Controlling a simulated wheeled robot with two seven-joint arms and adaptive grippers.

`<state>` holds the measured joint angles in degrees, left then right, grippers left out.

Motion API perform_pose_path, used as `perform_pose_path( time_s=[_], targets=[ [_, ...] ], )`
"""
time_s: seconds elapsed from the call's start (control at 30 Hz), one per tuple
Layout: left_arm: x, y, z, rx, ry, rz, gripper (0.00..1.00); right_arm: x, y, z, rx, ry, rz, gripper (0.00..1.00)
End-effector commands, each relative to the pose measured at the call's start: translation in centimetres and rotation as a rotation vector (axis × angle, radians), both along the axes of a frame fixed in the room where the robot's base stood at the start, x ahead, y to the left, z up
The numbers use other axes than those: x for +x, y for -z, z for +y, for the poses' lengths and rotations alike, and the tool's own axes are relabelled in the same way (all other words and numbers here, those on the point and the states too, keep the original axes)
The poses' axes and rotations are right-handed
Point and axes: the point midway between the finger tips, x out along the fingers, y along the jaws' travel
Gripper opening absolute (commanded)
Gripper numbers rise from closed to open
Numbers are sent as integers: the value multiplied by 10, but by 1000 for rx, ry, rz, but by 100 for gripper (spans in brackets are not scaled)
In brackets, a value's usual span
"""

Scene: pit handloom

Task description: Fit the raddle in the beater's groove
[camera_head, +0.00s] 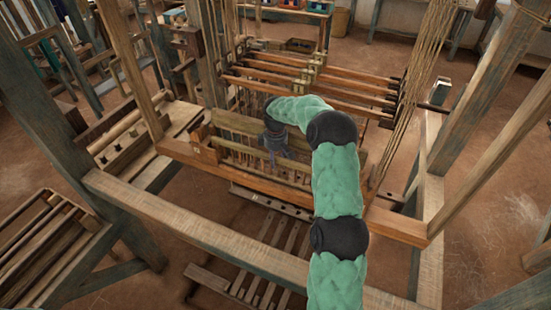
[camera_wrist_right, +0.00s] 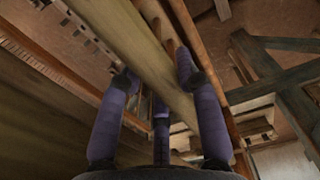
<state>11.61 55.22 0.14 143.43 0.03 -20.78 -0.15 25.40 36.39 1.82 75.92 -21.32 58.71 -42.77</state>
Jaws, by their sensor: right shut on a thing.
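The raddle (camera_head: 240,122) looks like a long olive-brown bar with a row of thin pegs below it. My right gripper (camera_head: 278,157) reaches down over it and is shut on it near its middle. In the right wrist view the fingers (camera_wrist_right: 158,82) close around the olive bar (camera_wrist_right: 150,58), which runs diagonally between them. The beater (camera_head: 265,182) seems to be the reddish wooden beam just below the pegs. The fingers and arm cover the right part of the raddle. I cannot tell whether the pegs sit in the groove. My left gripper is not in view.
Reddish horizontal bars (camera_head: 300,75) and hanging cords (camera_head: 421,70) stand behind my right arm. A thick pale beam (camera_head: 195,230) crosses in front, and loom posts rise on both sides. Slatted treadles (camera_head: 272,240) lie below. A slatted bench (camera_head: 40,240) stands at the left.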

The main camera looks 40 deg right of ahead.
Motion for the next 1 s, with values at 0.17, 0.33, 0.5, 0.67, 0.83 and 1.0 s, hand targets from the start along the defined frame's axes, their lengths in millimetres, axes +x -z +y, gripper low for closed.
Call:
perform_pose_path(
  time_s=[0.17, 0.33, 0.5, 0.67, 0.83, 1.0],
  targets=[
    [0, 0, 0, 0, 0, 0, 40, 1, -1, 0, -1, 0, -3, 0],
    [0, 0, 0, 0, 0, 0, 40, 1, -1, 0, -1, 0, -3, 51],
    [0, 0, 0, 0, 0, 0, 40, 0, -1, 0, 0, 0, -1, 61],
    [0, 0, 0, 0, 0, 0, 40, 0, 1, 1, 0, -1, 1, 61],
    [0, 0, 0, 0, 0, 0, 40, 0, -9, 0, 0, 0, -1, 61],
    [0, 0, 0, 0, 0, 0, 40, 1, -36, 0, -1, -1, -4, 61]
  ],
)
